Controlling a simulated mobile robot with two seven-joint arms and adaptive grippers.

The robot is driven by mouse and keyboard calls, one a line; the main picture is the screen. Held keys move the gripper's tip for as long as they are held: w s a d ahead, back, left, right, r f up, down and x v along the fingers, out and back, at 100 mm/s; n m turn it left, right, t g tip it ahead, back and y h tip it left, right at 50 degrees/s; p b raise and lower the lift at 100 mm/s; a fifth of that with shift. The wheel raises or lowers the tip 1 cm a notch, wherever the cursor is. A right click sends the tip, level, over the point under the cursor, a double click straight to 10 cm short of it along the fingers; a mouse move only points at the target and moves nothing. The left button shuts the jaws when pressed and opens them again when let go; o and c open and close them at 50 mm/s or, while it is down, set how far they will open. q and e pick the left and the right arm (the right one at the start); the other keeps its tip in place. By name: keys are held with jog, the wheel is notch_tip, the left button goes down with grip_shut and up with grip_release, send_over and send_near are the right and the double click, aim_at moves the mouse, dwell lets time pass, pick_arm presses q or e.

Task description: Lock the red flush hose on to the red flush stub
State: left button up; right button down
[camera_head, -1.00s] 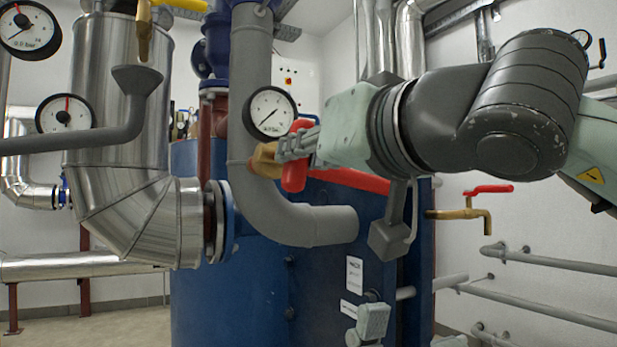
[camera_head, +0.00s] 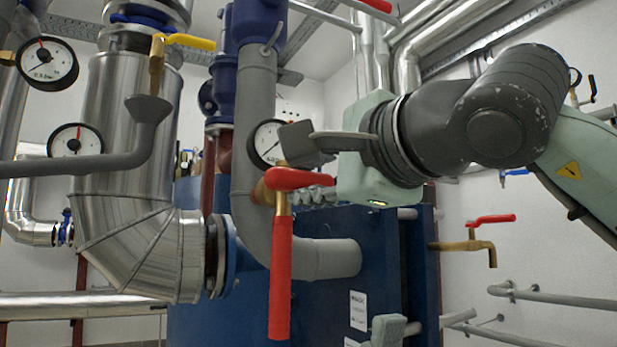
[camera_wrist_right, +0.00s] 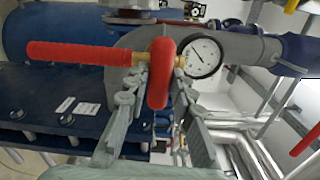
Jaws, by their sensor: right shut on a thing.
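The red flush hose (camera_head: 281,278) hangs straight down in the head view, a red sleeve with a brass neck and a curved red part at its top. My right gripper (camera_head: 300,170) is shut on the curved red top, one finger above and one below. In the wrist view the hose (camera_wrist_right: 80,53) lies level to the left, and the curved part (camera_wrist_right: 160,75) stands between the fingertips. A brass fitting (camera_head: 261,193), seemingly the flush stub, sits at the grey pipe beside the curved part. Whether they are joined is hidden.
A round gauge (camera_head: 268,143) is close behind the upper finger. The grey pipe elbow (camera_head: 318,258) and blue exchanger (camera_head: 385,265) stand just behind the hose. A brass tap with a red lever (camera_head: 490,219) is to the right, with open space before it.

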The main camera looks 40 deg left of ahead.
jog(key=c, duration=1.7)
grip_release()
jog(key=shift+r, duration=0.15)
jog(key=shift+c, duration=0.2)
jog(key=o, duration=0.5)
jog(key=shift+a, duration=0.15)
jog(key=shift+o, duration=0.2)
jog(key=shift+f, duration=0.2)
jog(key=v, duration=1.2)
